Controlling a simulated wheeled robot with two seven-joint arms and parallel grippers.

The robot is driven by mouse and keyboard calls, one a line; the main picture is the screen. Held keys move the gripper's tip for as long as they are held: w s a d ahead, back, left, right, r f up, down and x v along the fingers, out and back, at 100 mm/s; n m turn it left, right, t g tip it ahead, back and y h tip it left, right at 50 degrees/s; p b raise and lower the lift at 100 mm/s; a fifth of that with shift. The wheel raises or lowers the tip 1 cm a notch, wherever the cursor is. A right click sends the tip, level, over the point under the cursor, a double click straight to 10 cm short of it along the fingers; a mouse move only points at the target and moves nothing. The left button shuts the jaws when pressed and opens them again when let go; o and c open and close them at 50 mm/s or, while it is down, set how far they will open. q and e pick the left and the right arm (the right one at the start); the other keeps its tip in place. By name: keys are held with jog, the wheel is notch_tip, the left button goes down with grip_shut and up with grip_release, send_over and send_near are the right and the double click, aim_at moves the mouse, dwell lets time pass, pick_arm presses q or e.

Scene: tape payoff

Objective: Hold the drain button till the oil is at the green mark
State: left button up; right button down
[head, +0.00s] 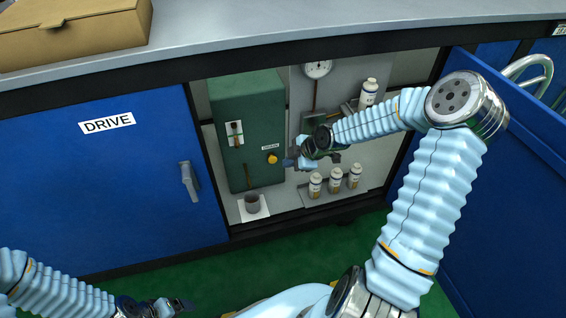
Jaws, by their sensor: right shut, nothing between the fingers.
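The green oil unit (226,100) stands inside the open cabinet. The yellow drain button (272,158) is on its front, below a small white label. A white gauge plate (235,134) with a dark brownish strip is to the button's upper left. The oil level and a green mark on it are too small to tell. My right gripper (288,162) is shut and empty, its tips just right of the button. I cannot tell whether they touch it. My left gripper (182,304) is low at the bottom left, away from the cabinet; its jaws are unclear.
A grey cup (252,203) stands on white paper below the unit. Several white bottles stand right of it, one higher on a shelf (368,92). A round dial (318,69) is behind. The blue DRIVE door (90,190) is shut; the right door (500,190) is open.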

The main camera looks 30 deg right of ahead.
pick_arm(q)
jog(key=shift+d+r+p, duration=0.2)
jog(key=shift+r+p, duration=0.15)
jog(key=shift+r, duration=0.2)
pick_arm(e)
jog(key=v, duration=0.2)
jog(key=shift+s+d+r, duration=0.1)
jog(key=shift+s+r, duration=0.2)
jog(key=s+a+f+m+g+y+p, duration=0.1)
jog(key=s+a+f+m, duration=0.2)
jog(key=a, duration=0.5)
jog(key=s+a+f+m+g+y+p, duration=0.15)
jog(key=a+f+m, duration=0.25)
jog(key=a, duration=0.4)
pick_arm(q)
jog(key=r, duration=0.2)
jog(key=d+r, duration=0.1)
jog(key=shift+s, duration=0.25)
pick_arm(e)
jog(key=s+a+f+m+g+h, duration=0.1)
jog(key=s+a+f+m, duration=0.2)
jog(key=s, duration=0.4)
jog(key=s+a+f+m+g, duration=0.2)
jog(key=s+a+f+m, duration=0.1)
jog(key=s+f+m, duration=0.2)
jog(key=s+m, duration=0.1)
jog(key=s, duration=0.1)
jog(key=shift+s+a+h, duration=0.3)
jog(key=shift+a+h, duration=0.05)
jog(key=shift+a, duration=0.05)
